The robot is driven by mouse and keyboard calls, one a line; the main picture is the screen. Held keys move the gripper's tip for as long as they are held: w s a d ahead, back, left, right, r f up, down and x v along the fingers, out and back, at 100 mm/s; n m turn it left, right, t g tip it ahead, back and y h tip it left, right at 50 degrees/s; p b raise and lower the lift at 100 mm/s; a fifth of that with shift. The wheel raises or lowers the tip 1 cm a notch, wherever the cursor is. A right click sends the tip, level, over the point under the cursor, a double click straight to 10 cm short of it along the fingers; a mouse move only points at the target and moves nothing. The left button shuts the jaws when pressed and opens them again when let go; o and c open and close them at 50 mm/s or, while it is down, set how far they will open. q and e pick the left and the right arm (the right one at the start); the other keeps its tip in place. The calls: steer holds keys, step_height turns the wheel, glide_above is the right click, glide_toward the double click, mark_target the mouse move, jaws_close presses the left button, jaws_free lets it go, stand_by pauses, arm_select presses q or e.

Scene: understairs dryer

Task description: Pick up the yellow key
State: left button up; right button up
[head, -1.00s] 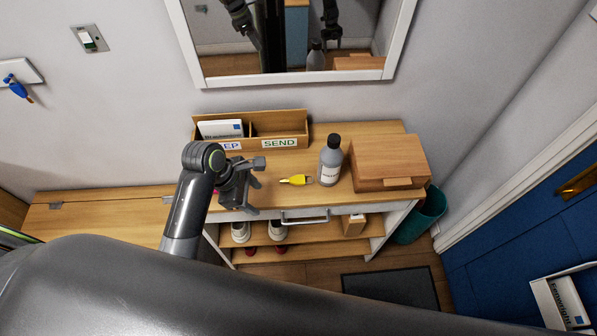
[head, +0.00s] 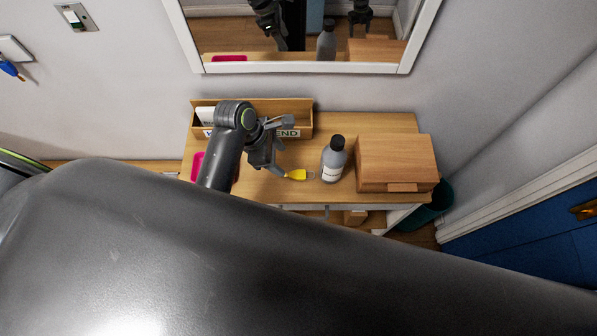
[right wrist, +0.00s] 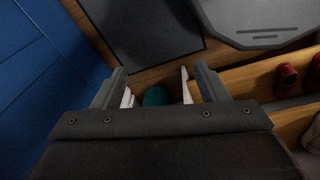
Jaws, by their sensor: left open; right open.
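The yellow key (head: 296,175) lies on the wooden tabletop (head: 263,186), left of the grey bottle. My left gripper (head: 282,148) is open and empty just left of the key and above it. One finger comes close to the key's left end in the picture; I cannot tell whether they touch. The key's left end may be partly hidden by that finger. In the right wrist view my right gripper (right wrist: 160,74) is open and empty, over the floor and low shelf area, with no key in sight.
The grey bottle (head: 334,160) and a wooden box (head: 396,164) stand right of the key. A letter organiser (head: 302,106) is behind, and a pink item (head: 198,163) lies left. A mirror (head: 300,68) hangs above. My own arm covers the foreground.

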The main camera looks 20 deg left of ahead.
mark_target(298, 174)
arm_select(q)
steer(key=x, duration=0.3)
steer(key=shift+w, duration=0.1)
steer(key=shift+x, duration=1.1)
steer(key=shift+w+d+f+p, duration=0.1)
steer(key=shift+w+f+p, duration=0.05)
steer(key=shift+f+p, duration=0.15)
steer(key=shift+d+f, duration=0.2)
steer(key=shift+f, duration=0.2)
steer(key=p+x, duration=0.1)
steer(key=x, duration=0.2)
steer(key=shift+w+d+f, duration=0.1)
steer(key=shift+d+f, duration=0.05)
steer(key=shift+f, duration=0.4)
arm_select(e)
steer(key=shift+w+d+r, duration=0.15)
steer(key=shift+w+r, duration=0.1)
steer(key=shift+r, duration=0.3)
steer(key=shift+w+d+r, duration=0.15)
steer(key=shift+w+r, duration=0.1)
steer(key=shift+r, duration=0.3)
arm_select(q)
steer(key=c, duration=1)
steer(key=shift+c, duration=0.3)
